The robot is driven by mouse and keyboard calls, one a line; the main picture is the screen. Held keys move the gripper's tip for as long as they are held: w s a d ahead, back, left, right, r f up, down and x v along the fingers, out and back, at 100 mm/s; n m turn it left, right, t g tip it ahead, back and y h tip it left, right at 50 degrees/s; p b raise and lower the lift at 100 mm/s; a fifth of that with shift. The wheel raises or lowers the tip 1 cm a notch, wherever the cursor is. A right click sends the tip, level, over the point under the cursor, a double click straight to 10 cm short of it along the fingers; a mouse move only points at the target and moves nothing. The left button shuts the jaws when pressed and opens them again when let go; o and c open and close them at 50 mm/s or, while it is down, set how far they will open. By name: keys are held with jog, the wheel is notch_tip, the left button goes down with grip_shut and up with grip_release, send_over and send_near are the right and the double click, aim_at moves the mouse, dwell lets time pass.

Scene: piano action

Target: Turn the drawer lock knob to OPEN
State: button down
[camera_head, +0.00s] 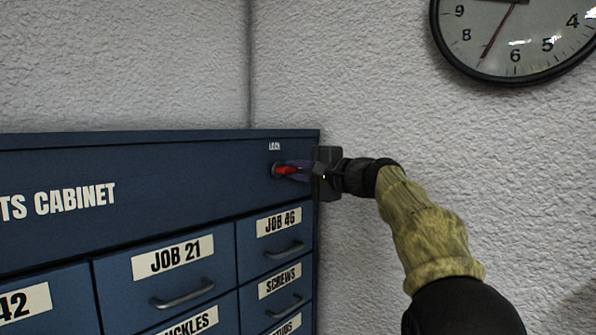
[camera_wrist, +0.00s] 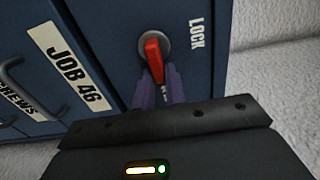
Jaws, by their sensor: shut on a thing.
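The drawer lock knob is a red lever (camera_head: 285,170) on a round grey base near the top right corner of the blue cabinet (camera_head: 150,155). In the wrist view the red knob (camera_wrist: 154,58) shows below a LOCK label (camera_wrist: 195,38). My gripper (camera_head: 297,169) reaches in from the right, its purple fingers shut on the knob's near end. In the wrist view the fingers (camera_wrist: 158,88) lie on either side of the red lever. Part of the lever and some small lettering by it are hidden behind the fingers.
Labelled drawers with grey handles, such as JOB 46 (camera_head: 279,222) and JOB 21 (camera_head: 173,258), lie below the knob. A white textured wall (camera_head: 360,90) stands behind and right of the cabinet. A round clock (camera_head: 515,35) hangs at the upper right.

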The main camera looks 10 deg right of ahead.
jog(key=c, duration=1.4)
grip_release()
jog(key=shift+c, duration=0.2)
jog(key=shift+d, duration=0.1)
jog(key=b+v, duration=0.7)
jog(key=v, duration=1)
jog(key=w+a+f+g+h, duration=0.2)
jog(key=a+f+g+h, duration=0.1)
jog(key=f, duration=1.2)
jog(key=w+a+f+g+h, duration=0.1)
jog(key=a+f+g+h, duration=0.15)
jog(key=f, duration=1.25)
jog(key=s+a+f+n+g+h, duration=0.2)
jog(key=s+f+n, duration=0.3)
jog(key=s+f, duration=0.5)
jog(key=s+a+f+n+g+h, duration=0.3)
jog(key=s+f, duration=0.7)
jog(key=f, duration=0.6)
jog(key=a+n+g, duration=0.1)
jog(key=a+n, duration=0.1)
jog(key=n, duration=0.1)
jog(key=shift+s+f, duration=0.15)
jog(key=shift+s, duration=0.15)
